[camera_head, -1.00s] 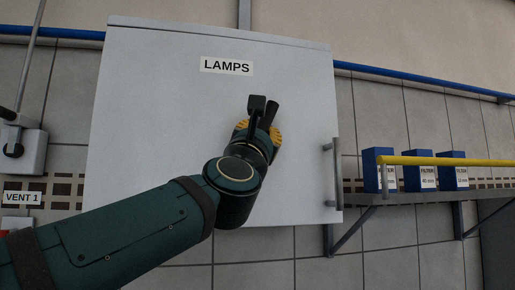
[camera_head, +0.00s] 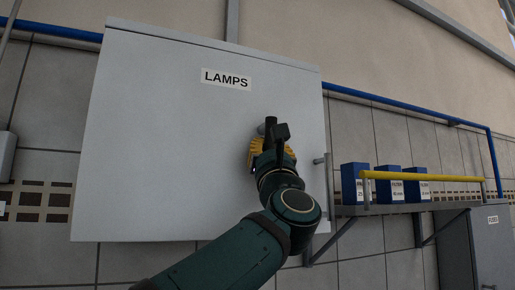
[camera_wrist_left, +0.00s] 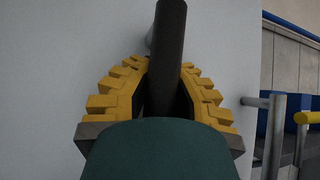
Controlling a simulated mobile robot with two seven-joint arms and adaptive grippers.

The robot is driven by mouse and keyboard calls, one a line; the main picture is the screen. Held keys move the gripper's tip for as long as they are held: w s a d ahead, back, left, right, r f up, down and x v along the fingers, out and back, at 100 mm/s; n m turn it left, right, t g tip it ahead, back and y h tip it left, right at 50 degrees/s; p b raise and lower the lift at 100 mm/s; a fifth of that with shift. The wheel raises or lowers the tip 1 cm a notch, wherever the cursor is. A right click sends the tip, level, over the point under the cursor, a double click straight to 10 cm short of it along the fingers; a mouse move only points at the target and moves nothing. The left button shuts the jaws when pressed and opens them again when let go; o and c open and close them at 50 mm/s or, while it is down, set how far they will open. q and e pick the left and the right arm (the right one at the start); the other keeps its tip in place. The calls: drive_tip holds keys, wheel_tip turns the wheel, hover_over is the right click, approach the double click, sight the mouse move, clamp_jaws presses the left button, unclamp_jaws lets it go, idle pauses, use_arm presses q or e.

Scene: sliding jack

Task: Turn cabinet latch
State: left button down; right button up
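The latch is a dark round lever (camera_head: 270,133) on a grey stub, on the front of the pale cabinet (camera_head: 170,150) labelled LAMPS. The lever stands nearly upright in the head view. My left gripper (camera_head: 268,152) with yellow fingers is at the latch, and the wrist hides its lower part. In the left wrist view the lever (camera_wrist_left: 169,45) runs between the two fingers (camera_wrist_left: 163,85), which look closed against its sides. The cabinet door is flush, with no open gap visible. My right gripper is not in view.
A grey bar handle (camera_head: 320,185) stands out from the cabinet's right edge, close to my left wrist. To the right, a shelf (camera_head: 400,209) with a yellow rail (camera_head: 420,176) holds blue boxes (camera_head: 355,182). A blue pipe (camera_head: 400,107) runs along the wall.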

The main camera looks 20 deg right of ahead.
use_arm(q)
drive_tip(key=shift+s+r+n+y, duration=0.1)
drive_tip(key=shift+n+y, duration=0.8)
drive_tip(key=c, duration=0.8)
unclamp_jaws()
drive_tip(key=shift+s+d, duration=0.1)
drive_tip(key=v, duration=1.2)
drive_tip(key=shift+w+f, duration=0.25)
